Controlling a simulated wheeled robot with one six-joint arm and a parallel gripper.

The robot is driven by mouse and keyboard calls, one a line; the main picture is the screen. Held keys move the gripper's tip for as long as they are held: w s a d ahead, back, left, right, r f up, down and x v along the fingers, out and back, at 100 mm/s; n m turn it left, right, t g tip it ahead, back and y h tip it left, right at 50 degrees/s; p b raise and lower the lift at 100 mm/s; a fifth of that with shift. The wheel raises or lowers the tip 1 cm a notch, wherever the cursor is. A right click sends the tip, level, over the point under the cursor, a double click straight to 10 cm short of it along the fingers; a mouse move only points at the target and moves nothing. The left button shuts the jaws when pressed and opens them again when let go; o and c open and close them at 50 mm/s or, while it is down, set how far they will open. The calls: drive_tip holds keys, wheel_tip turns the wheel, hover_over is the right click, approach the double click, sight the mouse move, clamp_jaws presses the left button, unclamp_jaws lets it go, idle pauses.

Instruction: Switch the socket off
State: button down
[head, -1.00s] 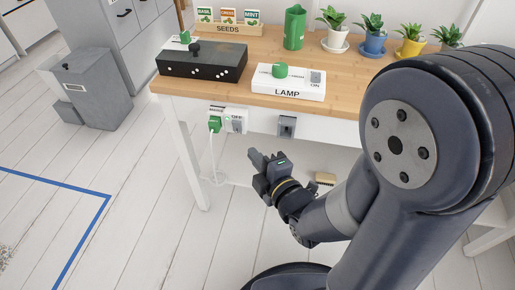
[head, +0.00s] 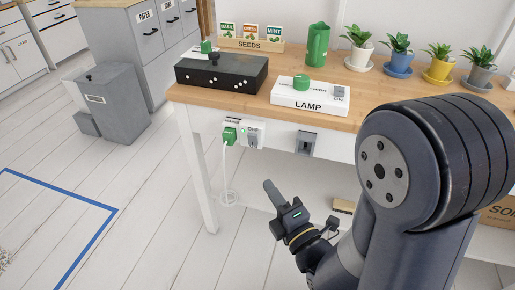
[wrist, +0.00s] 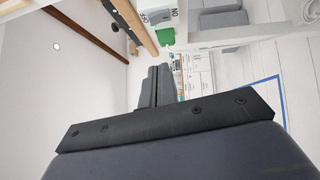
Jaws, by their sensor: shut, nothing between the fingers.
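The white socket (head: 262,143) is on the front apron of the desk, below the black box. A green plug (head: 229,136) with a white cord sits in its left side. A grey switch (head: 254,138) is on its right side, under a label that seems to read OFF; I cannot tell which way the switch is set. In the wrist view the socket (wrist: 157,16) and green plug (wrist: 166,37) show at the top, beyond the fingers. My gripper (head: 268,184) is shut and empty, below and slightly right of the socket, apart from it. The fingers also show in the wrist view (wrist: 155,72).
A grey switch plate (head: 305,144) is on the apron right of the socket. On the desktop (head: 270,62) stand a black box (head: 221,73), a white LAMP box (head: 311,97) with a green knob, a green jug (head: 318,45) and potted plants.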

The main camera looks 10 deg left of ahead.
sight(251, 137)
drive_tip(key=x, duration=0.4)
drive_tip(key=w+d+x, duration=0.1)
drive_tip(key=x, duration=0.3)
drive_tip(key=d+x, duration=0.1)
drive_tip(key=x, duration=0.3)
drive_tip(key=shift+w+r, duration=0.25)
drive_tip(key=shift+w, duration=0.35)
drive_tip(key=shift+p, duration=0.3)
drive_tip(key=shift+w+r+p, duration=0.2)
drive_tip(key=shift+r+p, duration=0.1)
drive_tip(key=shift+f+m, duration=0.15)
drive_tip(key=shift+m, duration=0.15)
